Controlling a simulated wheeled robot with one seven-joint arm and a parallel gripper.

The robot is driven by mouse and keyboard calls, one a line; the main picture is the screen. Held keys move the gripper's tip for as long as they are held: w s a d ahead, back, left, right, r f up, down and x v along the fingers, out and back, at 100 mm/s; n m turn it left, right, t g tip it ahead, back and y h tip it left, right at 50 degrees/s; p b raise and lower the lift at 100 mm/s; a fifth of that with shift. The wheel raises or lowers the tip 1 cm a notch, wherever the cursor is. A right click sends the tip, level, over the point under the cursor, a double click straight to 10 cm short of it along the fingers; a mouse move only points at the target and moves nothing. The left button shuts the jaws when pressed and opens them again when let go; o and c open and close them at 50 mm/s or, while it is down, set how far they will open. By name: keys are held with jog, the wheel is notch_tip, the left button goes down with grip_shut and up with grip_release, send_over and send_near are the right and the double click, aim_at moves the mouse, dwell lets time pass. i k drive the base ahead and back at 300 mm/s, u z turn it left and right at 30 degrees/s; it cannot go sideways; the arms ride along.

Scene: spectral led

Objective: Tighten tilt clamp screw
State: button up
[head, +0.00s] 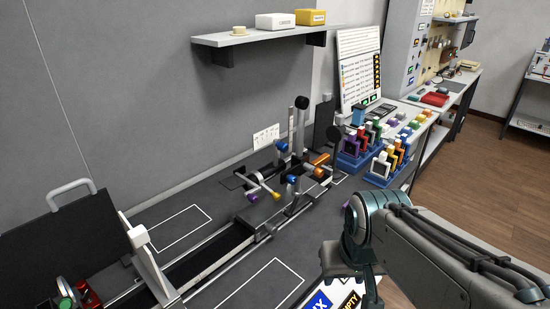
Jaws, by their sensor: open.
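A rail-mounted fixture (290,180) stands on the dark bench, with upright posts and several coloured knobs. I see an orange knob (320,160), a purple knob (253,197), a blue knob (282,146) and a black knob (302,102) on a post. I cannot tell from this distance which of these is the tilt clamp screw or how tight it is. My arm comes in from the lower right and bends downward in front of the bench. My gripper's fingers are not visible; the lower end of the arm runs towards the bottom edge.
A long rail (215,255) runs along the bench to a white upright bracket (149,262). Blue racks of coloured items (360,146) stand right of the fixture. White-outlined areas on the bench are clear.

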aim_at(291, 180)
jog(key=u, duration=1.95)
jog(key=k, duration=0.95)
jog(key=z, duration=1.75)
jog(key=i, duration=0.5)
jog(key=u, duration=0.1)
